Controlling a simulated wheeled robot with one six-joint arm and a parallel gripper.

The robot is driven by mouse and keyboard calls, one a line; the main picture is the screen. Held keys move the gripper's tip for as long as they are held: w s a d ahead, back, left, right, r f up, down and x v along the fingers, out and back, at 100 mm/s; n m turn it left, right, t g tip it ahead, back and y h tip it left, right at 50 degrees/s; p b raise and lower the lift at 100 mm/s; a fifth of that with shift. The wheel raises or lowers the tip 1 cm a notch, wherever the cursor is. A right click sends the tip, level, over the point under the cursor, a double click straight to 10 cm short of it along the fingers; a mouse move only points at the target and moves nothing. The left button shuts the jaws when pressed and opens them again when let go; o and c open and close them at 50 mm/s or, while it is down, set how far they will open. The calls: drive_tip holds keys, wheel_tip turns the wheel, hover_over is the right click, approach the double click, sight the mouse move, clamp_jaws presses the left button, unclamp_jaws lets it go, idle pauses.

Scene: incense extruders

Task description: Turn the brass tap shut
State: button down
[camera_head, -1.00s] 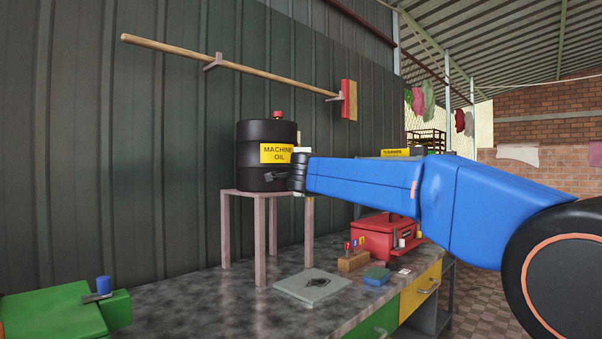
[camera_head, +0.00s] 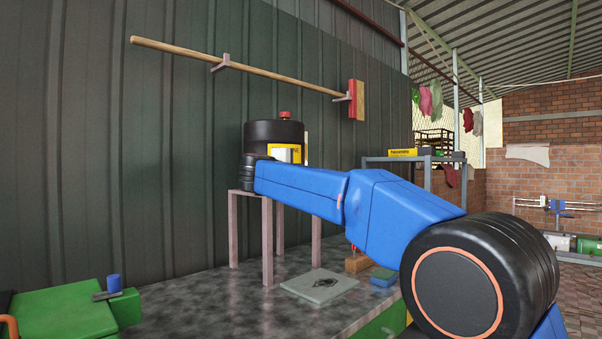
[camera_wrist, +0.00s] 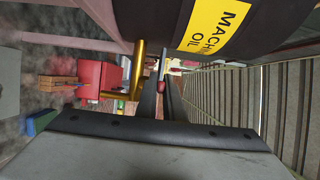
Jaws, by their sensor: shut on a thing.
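The black drum (camera_head: 257,131) with a yellow label stands on a pinkish stand (camera_head: 267,235) on the bench. In the wrist view the drum (camera_wrist: 158,22) fills the top, its label reading MACHINE OIL. The brass tap (camera_wrist: 138,72) shows below it as a gold upright pipe with a short side piece. My gripper (camera_wrist: 162,86) is just right of this pipe, its two dark fingers close together on a small red-tipped part, seemingly the tap's handle. In the head view my wrist covers the drum's lower front, hiding the tap and fingers.
A green machine (camera_head: 60,318) stands at lower left.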

drive_tip(key=shift+a+f, duration=0.1)
drive_tip(key=shift+a, duration=0.05)
drive_tip(key=c, duration=1.9)
unclamp_jaws()
drive_tip(key=shift+a, duration=0.15)
drive_tip(key=shift+o, duration=0.2)
drive_tip(key=v, duration=1.7)
drive_tip(key=shift+s, duration=0.2)
